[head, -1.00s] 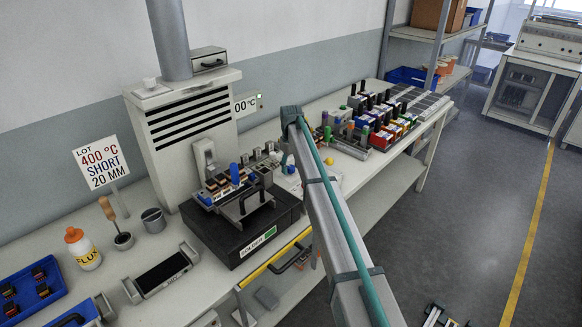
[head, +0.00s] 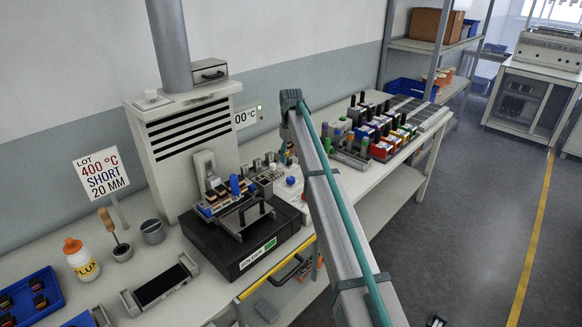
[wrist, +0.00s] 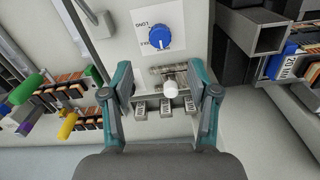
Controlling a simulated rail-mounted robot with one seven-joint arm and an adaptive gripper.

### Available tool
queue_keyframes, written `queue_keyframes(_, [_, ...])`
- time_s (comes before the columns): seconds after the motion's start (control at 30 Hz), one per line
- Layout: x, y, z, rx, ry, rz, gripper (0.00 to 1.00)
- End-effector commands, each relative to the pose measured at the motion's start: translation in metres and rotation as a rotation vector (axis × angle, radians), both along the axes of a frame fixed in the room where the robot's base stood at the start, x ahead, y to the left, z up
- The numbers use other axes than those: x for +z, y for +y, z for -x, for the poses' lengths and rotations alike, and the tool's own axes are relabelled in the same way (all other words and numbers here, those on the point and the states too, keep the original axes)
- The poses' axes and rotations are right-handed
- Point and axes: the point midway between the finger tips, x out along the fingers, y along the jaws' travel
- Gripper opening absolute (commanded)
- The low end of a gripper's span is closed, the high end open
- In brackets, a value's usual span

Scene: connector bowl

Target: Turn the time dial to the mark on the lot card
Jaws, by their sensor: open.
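The time dial is a round blue knob (wrist: 160,38) on a white label plate, seen in the wrist view. "LONG" shows at the label's upper left, and another word beside the knob is partly covered and hard to read. My gripper (wrist: 161,80) is open, with its teal-sided fingers apart and the dial beyond their tips, not between them. The lot card (head: 101,173) stands at the left in the head view and reads "LOT 400 °C SHORT 20 MM". My arm covers part of the bench in the head view.
A white round knob (wrist: 171,89) and a small metal fixture show between my fingers. Coloured connectors (wrist: 65,92) lie at the left. In the head view, a black solder unit (head: 240,245) stands before a vented tower (head: 188,125). Several coloured blocks (head: 381,150) stand beyond my arm.

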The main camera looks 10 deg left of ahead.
Motion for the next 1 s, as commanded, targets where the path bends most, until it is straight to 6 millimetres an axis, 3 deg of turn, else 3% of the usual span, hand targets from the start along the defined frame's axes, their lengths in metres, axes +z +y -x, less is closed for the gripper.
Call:
queue_keyframes(0.2, [0.017,0.0,0.0,0.0,0.0,0.0,0.6])
queue_keyframes(0.63, [0.024,0.0,0.0,0.0,0.0,0.0,0.6])
queue_keyframes(1.0, [0.082,0.0,0.0,0.0,0.0,0.0,0.6])
